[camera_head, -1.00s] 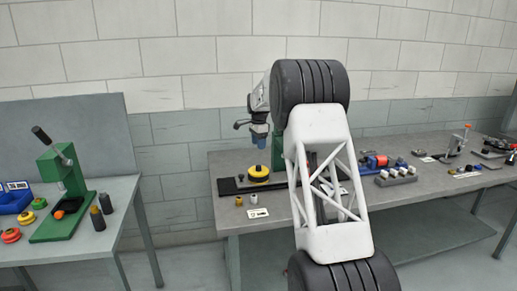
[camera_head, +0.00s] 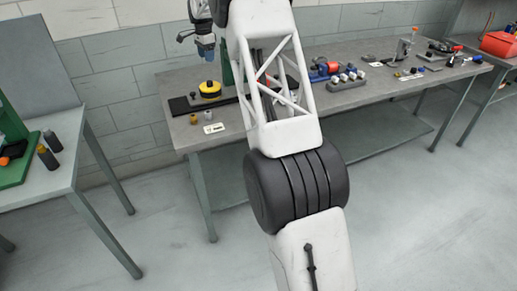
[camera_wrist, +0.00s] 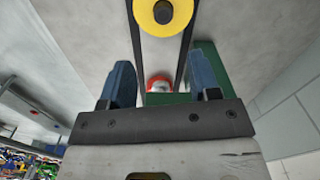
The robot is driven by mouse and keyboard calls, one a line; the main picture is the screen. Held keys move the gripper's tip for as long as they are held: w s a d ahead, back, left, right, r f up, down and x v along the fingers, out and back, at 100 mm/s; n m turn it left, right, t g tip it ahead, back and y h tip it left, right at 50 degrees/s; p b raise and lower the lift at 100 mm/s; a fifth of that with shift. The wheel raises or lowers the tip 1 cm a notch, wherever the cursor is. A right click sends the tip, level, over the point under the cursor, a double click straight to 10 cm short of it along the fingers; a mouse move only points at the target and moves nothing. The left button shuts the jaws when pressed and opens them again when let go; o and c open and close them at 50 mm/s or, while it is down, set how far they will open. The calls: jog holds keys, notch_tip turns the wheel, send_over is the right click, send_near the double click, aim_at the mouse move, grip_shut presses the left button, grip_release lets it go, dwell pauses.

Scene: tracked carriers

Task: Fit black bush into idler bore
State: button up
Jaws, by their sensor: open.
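The idler is a yellow disc (camera_head: 210,88) with a dark centre, on a black strip (camera_head: 181,106) on the grey bench. It also shows in the wrist view, cut by the top edge (camera_wrist: 148,22), with a dark round piece (camera_wrist: 163,12) at its middle; I cannot tell whether that is bore, pin or bush. My gripper (camera_head: 206,52) is above and behind the idler in the head view. Its blue fingers stand apart and empty in the wrist view (camera_wrist: 160,75). A brown bush (camera_head: 193,119) and a grey-tan bush (camera_head: 208,117) stand in front. I cannot pick out a black bush for certain.
A white label card (camera_head: 214,128) lies by the bushes. A green upright (camera_head: 227,68) stands beside the idler, partly behind my arm. A grey block with pale-topped pieces (camera_head: 346,83) and a red-and-blue device (camera_head: 325,68) are to the right. A second table (camera_head: 70,150) is left.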

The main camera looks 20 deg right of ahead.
jog(key=s+a+r+n, duration=0.25)
jog(key=s+r, duration=0.25)
jog(key=s, duration=0.7)
jog(key=s+a+r+n+t, duration=0.1)
jog(key=s+r+n, duration=0.3)
jog(key=s, duration=0.8)
jog(key=s+a+r+n, duration=0.1)
jog(key=s+r, duration=0.5)
jog(key=s, duration=0.6)
jog(key=s+a+f+n, duration=0.1)
jog(key=s+f+n, duration=0.1)
jog(key=s, duration=1.1)
jog(key=s+a+f+n+t, duration=0.1)
jog(key=s+f+n, duration=0.2)
jog(key=s, duration=1)
jog(key=s+a+f+n, duration=0.1)
jog(key=s+f+n, duration=0.2)
jog(key=s, duration=1.1)
notch_tip(320, 180, down, 2)
jog(key=shift+t, duration=0.3)
